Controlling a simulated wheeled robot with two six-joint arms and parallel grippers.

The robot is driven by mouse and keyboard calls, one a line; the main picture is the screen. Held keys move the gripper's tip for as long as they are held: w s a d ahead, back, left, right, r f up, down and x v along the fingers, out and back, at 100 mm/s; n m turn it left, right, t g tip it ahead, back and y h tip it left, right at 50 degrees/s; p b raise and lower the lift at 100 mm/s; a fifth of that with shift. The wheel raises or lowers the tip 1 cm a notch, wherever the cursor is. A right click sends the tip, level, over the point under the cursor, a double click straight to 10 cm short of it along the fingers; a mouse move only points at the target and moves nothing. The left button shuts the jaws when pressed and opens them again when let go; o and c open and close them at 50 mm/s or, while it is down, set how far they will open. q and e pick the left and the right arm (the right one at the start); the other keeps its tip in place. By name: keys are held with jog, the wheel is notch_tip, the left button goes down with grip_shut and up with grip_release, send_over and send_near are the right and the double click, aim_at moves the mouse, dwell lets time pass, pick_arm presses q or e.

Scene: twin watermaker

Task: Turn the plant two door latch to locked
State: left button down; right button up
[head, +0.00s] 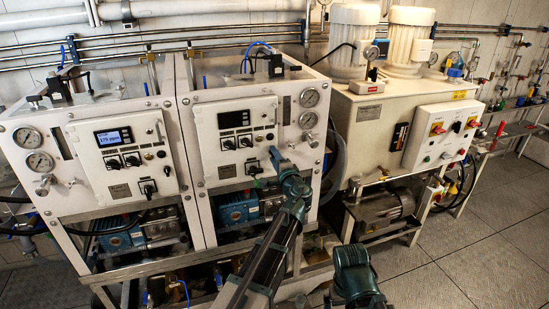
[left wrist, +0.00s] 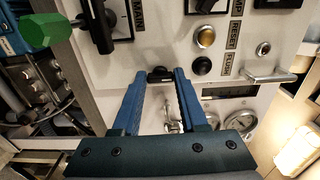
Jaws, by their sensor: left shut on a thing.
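The plant two cabinet is the right of two white units, and its front panel (head: 232,150) carries a dark display and switches. My left gripper (left wrist: 160,82) is shut on a small black latch (left wrist: 160,74), which lies between its blue fingertips at the panel face in the left wrist view. In the head view my left gripper (head: 284,163) is at the right side of that panel, and it hides the latch there. Whether the latch stands at locked cannot be told. My right gripper's fingers do not show.
Round gauges (head: 309,97) sit just right of the panel. In the left wrist view, an amber button (left wrist: 205,38), a metal handle (left wrist: 270,77) and a green knob (left wrist: 45,32) are close by. A white pump cabinet (head: 365,130) stands right; the floor (head: 470,270) there is clear.

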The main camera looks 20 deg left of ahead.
pick_arm(q)
jog(key=shift+c, duration=2.2)
grip_release()
jog(key=v, duration=1.3)
jog(key=shift+s+d, duration=0.25)
jog(key=shift+s, duration=0.1)
jog(key=shift+w, duration=0.15)
jog(key=x, duration=1.3)
jog(key=shift+w+a, duration=0.25)
jog(key=shift+a, duration=0.05)
